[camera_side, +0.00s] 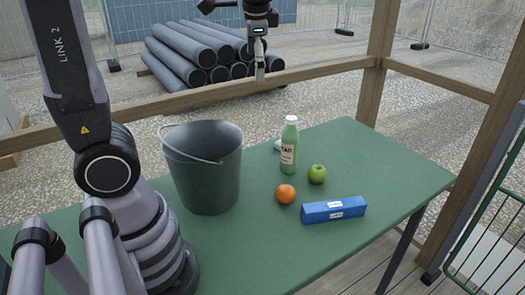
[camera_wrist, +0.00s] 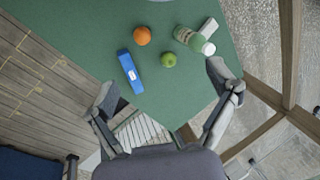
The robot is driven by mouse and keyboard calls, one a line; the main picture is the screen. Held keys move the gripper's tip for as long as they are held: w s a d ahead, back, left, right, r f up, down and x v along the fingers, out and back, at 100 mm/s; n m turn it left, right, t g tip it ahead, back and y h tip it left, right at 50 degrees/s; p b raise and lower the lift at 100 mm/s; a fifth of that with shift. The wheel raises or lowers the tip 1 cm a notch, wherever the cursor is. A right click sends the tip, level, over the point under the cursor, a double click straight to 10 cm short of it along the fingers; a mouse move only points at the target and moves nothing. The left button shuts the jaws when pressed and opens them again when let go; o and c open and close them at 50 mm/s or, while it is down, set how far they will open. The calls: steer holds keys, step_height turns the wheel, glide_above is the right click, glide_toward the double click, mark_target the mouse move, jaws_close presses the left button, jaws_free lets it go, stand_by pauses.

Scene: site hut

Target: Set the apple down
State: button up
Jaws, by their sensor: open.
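A green apple (camera_side: 317,174) stands on the green table (camera_side: 405,165), between the bottle and the blue box. It also shows in the wrist view (camera_wrist: 168,60). My gripper (camera_side: 260,76) hangs high above the table at the top of the side view, well clear of the apple. In the wrist view its two fingers (camera_wrist: 163,88) are spread wide with nothing between them touching them. The gripper is open and empty.
An orange (camera_side: 285,194), a blue box (camera_side: 334,209) and a green bottle (camera_side: 289,146) stand close around the apple. A small white item (camera_wrist: 209,27) is partly behind the bottle. A grey bucket (camera_side: 207,170) stands to the left. The table's right end is clear.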

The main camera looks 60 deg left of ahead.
steer(key=s+d+n+t+h, duration=0.1)
steer(key=s+d+n+t, duration=0.1)
steer(key=s, duration=0.5)
steer(key=s+d+n+t+h, duration=0.1)
steer(key=s+d+n+h, duration=0.1)
steer(key=s, duration=0.5)
steer(key=shift+s+t+h, duration=0.3)
steer(key=shift+t, duration=0.1)
steer(key=shift+f, duration=0.1)
